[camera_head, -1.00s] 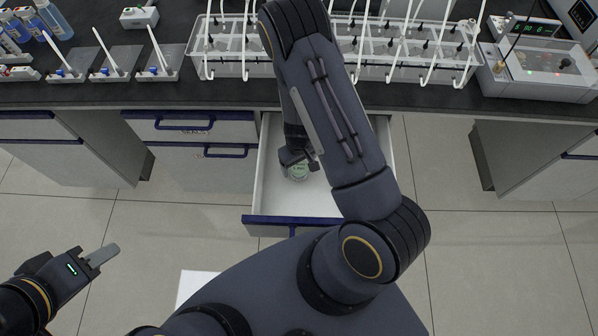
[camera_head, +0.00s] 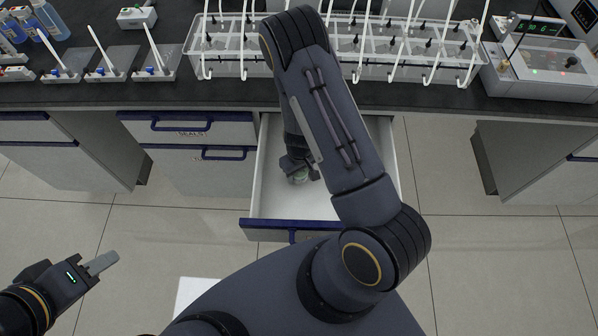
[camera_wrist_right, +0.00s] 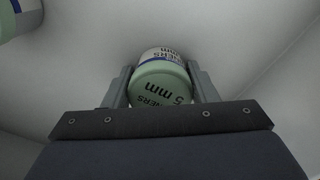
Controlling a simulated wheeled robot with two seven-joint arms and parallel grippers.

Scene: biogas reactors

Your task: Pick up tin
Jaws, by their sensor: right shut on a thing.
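A tin (camera_wrist_right: 161,85) with a pale green lid marked "5 mm" and a white and blue label is between the two fingers of my right gripper (camera_wrist_right: 163,88) in the right wrist view. The fingers are shut on its sides.
Another similar tin (camera_wrist_right: 18,17) shows at the top left of the right wrist view. The dark bench top (camera_head: 225,95) above the drawer carries clear racks with white tubes (camera_head: 340,60) and a box device (camera_head: 540,70). Open floor lies on both sides of the drawer.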

